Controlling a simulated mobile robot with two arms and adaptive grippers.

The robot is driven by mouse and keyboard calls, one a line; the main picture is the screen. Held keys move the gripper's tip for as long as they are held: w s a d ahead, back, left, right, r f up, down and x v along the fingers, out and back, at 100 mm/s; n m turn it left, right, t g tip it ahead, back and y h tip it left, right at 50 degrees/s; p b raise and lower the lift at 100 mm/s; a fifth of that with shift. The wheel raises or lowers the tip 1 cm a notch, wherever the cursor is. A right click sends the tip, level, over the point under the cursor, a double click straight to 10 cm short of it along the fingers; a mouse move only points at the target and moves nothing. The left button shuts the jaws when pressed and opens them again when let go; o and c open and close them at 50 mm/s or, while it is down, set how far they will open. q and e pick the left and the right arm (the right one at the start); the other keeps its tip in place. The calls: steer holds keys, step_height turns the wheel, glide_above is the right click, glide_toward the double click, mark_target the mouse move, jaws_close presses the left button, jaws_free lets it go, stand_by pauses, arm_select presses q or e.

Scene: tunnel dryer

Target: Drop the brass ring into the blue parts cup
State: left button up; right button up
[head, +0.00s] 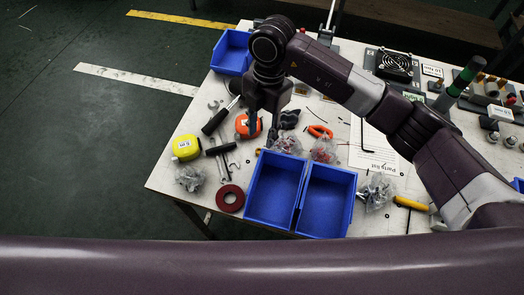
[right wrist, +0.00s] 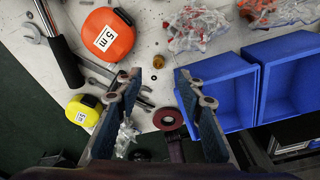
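A small brass-coloured ring (right wrist: 158,61) lies on the white table. In the right wrist view it is just beyond the gap between my fingertips. In the head view a tiny brass spot (head: 258,152) beside the blue bins may be the same ring. My right gripper (right wrist: 157,84) is open and empty, pointing down above the table; it also shows in the head view (head: 262,132). Two blue open bins (head: 247,203) (head: 352,205) stand side by side near the front edge; they look empty. I cannot tell which is the parts cup. My left gripper is not in view.
Around the gripper lie an orange tape measure (right wrist: 106,35), a yellow tape measure (head: 186,147), a hammer (head: 220,115), spanners, bagged parts (head: 190,178) and a dark red ring (head: 230,198). Another blue bin (head: 232,52) stands at the back left. Fittings crowd the right side.

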mark_target(259, 150)
steer(key=f, duration=0.2)
steer(key=f+p, duration=0.1)
steer(key=f, duration=0.4)
steer(key=shift+s+a+p, duration=0.2)
steer(key=shift+a+p, duration=0.1)
steer(key=shift+a, duration=0.05)
jaws_close()
steer(key=shift+r, duration=0.1)
